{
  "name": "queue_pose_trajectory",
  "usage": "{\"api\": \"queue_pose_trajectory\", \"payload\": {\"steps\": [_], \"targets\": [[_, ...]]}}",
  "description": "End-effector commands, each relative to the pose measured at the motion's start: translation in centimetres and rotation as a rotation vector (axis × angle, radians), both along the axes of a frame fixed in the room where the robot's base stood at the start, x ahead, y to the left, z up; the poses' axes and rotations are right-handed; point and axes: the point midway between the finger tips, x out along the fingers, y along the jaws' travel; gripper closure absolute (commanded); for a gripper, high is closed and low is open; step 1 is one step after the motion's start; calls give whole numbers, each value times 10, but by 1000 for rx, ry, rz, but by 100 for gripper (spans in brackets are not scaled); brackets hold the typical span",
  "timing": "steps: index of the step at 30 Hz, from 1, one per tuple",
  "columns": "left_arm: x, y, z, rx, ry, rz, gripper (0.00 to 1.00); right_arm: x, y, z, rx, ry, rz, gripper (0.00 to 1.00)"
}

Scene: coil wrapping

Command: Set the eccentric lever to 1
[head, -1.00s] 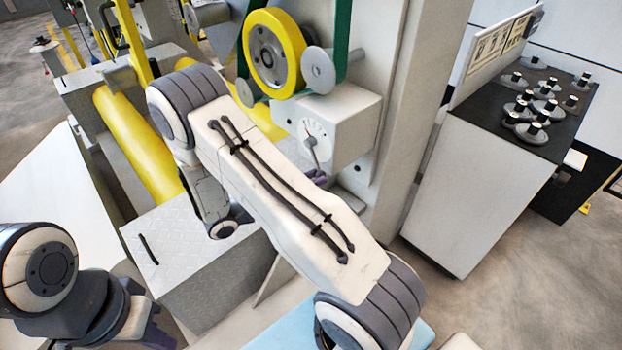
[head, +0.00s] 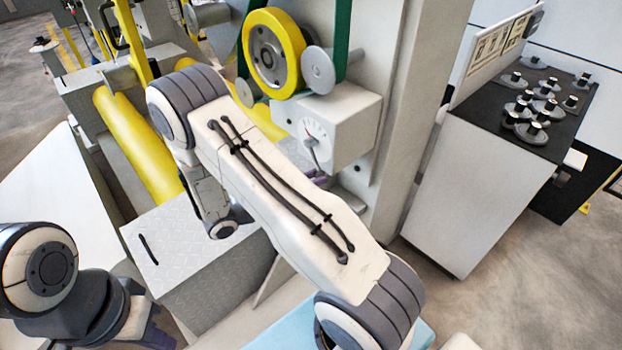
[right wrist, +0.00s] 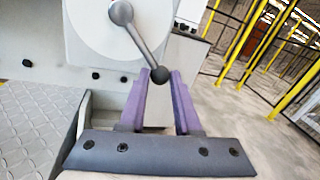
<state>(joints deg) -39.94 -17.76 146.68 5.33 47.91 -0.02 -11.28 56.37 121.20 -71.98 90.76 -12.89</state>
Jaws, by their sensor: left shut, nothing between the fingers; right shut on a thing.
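In the head view my right arm hides most of this gripper. The dial's numbers are too small to read. My left gripper (head: 158,336) is shut and empty at the lower left, partly cut off.
A yellow-rimmed wheel (head: 272,52) with a green belt sits above the dial box (head: 352,120). A yellow roller (head: 138,145) lies to the left. A cabinet (head: 480,195) with several black-and-silver parts on top stands at the right. Open floor lies before it.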

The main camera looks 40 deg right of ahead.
Motion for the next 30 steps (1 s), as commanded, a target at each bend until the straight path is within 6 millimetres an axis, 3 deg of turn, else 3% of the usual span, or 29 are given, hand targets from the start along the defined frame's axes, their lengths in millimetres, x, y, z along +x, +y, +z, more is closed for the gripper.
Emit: {"api": "queue_pose_trajectory", "payload": {"steps": [11, 21, 30], "targets": [[0, 0, 0, 0, 0, 0, 100, 1, 1, -1, 2, -11, 0, 100], [0, 0, -7, 0, 0, 0, 100, 23, 2, -15, 29, -348, -1, 100], [0, 0, -7, 0, 0, 0, 100, 25, 3, -16, 32, -385, 0, 100]]}}
